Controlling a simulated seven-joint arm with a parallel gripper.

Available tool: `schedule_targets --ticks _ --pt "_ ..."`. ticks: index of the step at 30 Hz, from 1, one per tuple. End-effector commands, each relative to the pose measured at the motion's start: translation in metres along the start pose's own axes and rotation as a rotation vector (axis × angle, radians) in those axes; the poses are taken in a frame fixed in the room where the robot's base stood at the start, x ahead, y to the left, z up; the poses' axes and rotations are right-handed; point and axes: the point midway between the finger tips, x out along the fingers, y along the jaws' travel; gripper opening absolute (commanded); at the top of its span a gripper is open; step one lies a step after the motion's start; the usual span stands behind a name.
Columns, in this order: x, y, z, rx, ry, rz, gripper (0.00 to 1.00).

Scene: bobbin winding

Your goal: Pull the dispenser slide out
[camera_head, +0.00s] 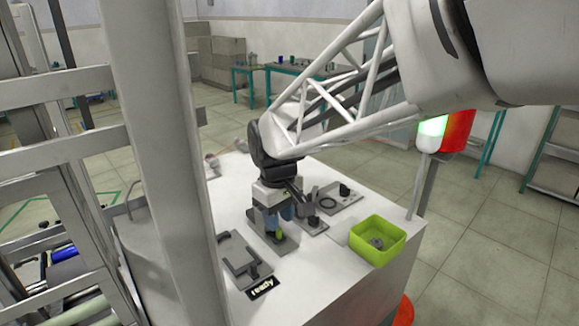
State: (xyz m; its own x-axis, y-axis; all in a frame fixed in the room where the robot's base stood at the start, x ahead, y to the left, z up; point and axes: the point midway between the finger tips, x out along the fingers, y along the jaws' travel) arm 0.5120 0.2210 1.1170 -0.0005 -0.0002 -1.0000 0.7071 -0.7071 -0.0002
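My gripper (279,217) points down over a grey fixture (262,226) in the middle of the white table. Its fingers are small in the picture, and I cannot tell whether they are open or shut. A small yellow-green part (281,235) shows just below the fingers; I cannot tell whether they touch it. I cannot tell for certain which part is the dispenser slide. The arm and gripper hide much of the middle fixture.
A grey fixture (238,254) stands front left, behind a black "ready" sign (262,285). Plates with dark knobs (344,190) lie behind right. A lime-green bin (378,258) holds grey pieces. A signal lamp (433,132) rises at the right. The white tabletop (315,280) is clear in front.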

Motion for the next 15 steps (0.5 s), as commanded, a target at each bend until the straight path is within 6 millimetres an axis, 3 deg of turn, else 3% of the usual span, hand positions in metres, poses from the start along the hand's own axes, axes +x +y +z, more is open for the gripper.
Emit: schedule_targets --ticks 15 --pt "0.032 0.0 0.0 0.0 0.0 0.0 0.34"
